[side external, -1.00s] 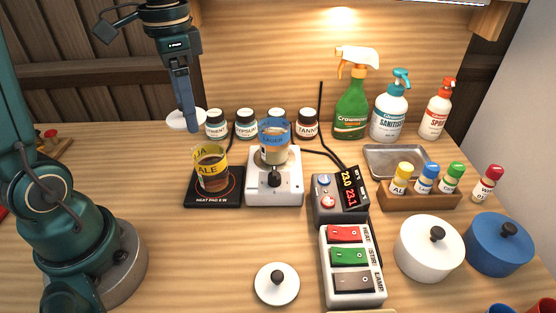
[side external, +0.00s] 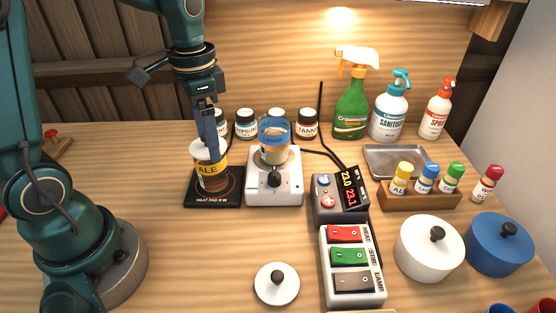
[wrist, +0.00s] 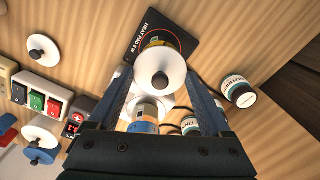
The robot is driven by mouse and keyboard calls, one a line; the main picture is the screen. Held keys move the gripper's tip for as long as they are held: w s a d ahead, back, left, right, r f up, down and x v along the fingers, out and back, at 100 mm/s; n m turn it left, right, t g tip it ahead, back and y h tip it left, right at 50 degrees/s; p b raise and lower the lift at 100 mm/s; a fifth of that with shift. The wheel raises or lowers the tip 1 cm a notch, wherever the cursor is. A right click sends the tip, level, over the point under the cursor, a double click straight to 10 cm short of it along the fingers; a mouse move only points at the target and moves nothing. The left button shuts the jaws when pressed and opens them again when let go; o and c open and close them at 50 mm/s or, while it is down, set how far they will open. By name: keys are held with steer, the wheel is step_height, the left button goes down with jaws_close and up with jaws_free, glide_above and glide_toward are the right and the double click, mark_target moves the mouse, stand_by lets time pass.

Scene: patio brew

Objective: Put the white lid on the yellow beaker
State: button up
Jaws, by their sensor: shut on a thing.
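My gripper (side external: 216,150) is shut on the black knob of a white lid (side external: 201,154). The lid is at the rim of the yellow-labelled beaker (side external: 210,184), covering its top in the side view; I cannot tell whether they touch. The beaker holds dark liquid and stands on the black heat pad (side external: 229,198). In the wrist view the held lid (wrist: 163,60) lies between my fingers (wrist: 160,82), with its knob towards the camera, and hides most of the beaker (wrist: 152,38).
A blue-labelled beaker (side external: 275,146) stands on the white stirrer (side external: 290,187) just right of the heat pad. Small jars (side external: 246,124) stand close behind. Another white lid (side external: 277,285) lies at the front. A switch box (side external: 352,267) is right of it.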

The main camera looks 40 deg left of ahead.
steer(key=shift+f, duration=0.25)
steer(key=o, duration=1.1)
step_height(320, 180, up, 13)
steer(key=s+d+f+n+t, duration=0.3)
steer(key=s+d+f+t, duration=0.2)
steer(key=s+f, duration=0.2)
steer(key=shift+s+d+n+t, duration=0.3)
steer(key=shift+s+d, duration=0.1)
steer(key=shift+s, duration=0.55)
